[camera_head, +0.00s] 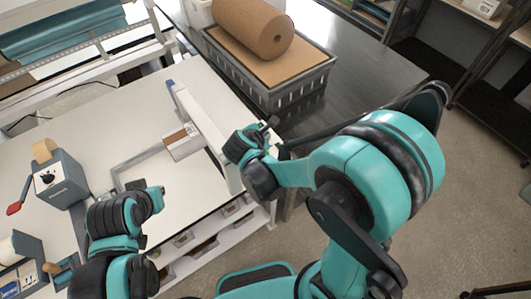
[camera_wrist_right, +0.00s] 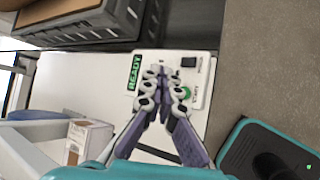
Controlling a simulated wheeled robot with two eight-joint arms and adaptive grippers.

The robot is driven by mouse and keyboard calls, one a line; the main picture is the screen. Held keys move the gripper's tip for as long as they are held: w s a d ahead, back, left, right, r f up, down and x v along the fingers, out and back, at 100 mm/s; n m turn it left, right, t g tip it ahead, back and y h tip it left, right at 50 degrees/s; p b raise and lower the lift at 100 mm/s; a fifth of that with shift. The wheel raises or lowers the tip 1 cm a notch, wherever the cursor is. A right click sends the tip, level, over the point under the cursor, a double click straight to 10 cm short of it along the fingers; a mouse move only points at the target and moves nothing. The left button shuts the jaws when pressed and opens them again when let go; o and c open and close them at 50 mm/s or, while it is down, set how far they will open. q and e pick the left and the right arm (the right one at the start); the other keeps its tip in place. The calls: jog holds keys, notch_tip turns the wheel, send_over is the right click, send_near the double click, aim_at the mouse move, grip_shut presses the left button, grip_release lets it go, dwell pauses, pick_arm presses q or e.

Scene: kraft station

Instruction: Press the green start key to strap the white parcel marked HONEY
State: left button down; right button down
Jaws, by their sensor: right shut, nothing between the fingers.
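The green start key (camera_wrist_right: 185,93) is on a white control panel (camera_wrist_right: 205,75) in the right wrist view, partly covered by a finger. My right gripper (camera_wrist_right: 160,72) is shut and empty over the panel, its tips between the key and a green READY display (camera_wrist_right: 136,72). I cannot tell whether it touches the panel. In the head view my right gripper (camera_head: 271,123) is at the right end of the strapping machine (camera_head: 205,135).
A grey crate (camera_head: 290,92) with a brown paper roll (camera_head: 252,25) stands behind my right gripper. A tape dispenser (camera_head: 60,180) stands on the left of the white table. A black switch (camera_wrist_right: 188,62) is on the panel near the key. The table's middle left is clear.

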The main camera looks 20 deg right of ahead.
notch_tip(320, 180, down, 8)
jog(key=b, duration=0.6)
jog(key=shift+r, duration=0.2)
jog(key=shift+f+b, duration=0.45)
jog(key=shift+b, duration=0.05)
dwell(0.5)
jog(key=shift+f+b, duration=0.4)
jog(key=shift+b, duration=0.05)
jog(key=shift+f+b, duration=0.45)
jog(key=shift+b, duration=0.05)
dwell(0.5)
jog(key=shift+r, duration=0.15)
jog(key=shift+r+p, duration=0.65)
jog(key=shift+r, duration=0.1)
